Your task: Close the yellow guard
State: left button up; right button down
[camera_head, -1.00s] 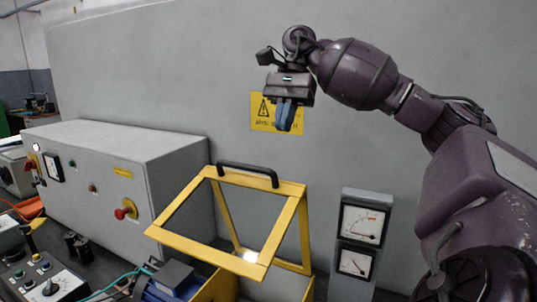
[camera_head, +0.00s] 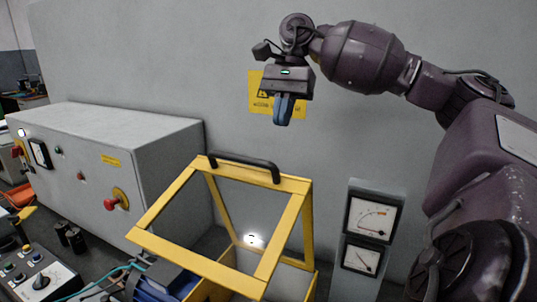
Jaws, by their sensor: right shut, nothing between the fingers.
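The yellow guard (camera_head: 291,232) is a framed lid with a clear middle and a black handle (camera_head: 244,164) along its far top edge. It stands raised at a tilt above a yellow-sided box that holds a blue motor-like unit (camera_head: 160,283). My right gripper (camera_head: 283,119) hangs above and behind the handle, in front of the grey wall. Its blue fingers are shut with nothing between them, pointing down and clear of the guard. My left gripper is not in view.
A grey cabinet (camera_head: 120,150) with a red knob (camera_head: 111,204) stands at left. A two-dial meter box (camera_head: 369,225) stands right of the guard. A control panel (camera_head: 38,280) with knobs lies at lower left. A yellow warning sign (camera_head: 262,95) is on the wall behind my gripper.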

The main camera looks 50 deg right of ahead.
jog(key=a+f, duration=0.2)
jog(key=s+a+f+p, duration=0.1)
jog(key=a+f, duration=0.3)
jog(key=shift+s, duration=0.35)
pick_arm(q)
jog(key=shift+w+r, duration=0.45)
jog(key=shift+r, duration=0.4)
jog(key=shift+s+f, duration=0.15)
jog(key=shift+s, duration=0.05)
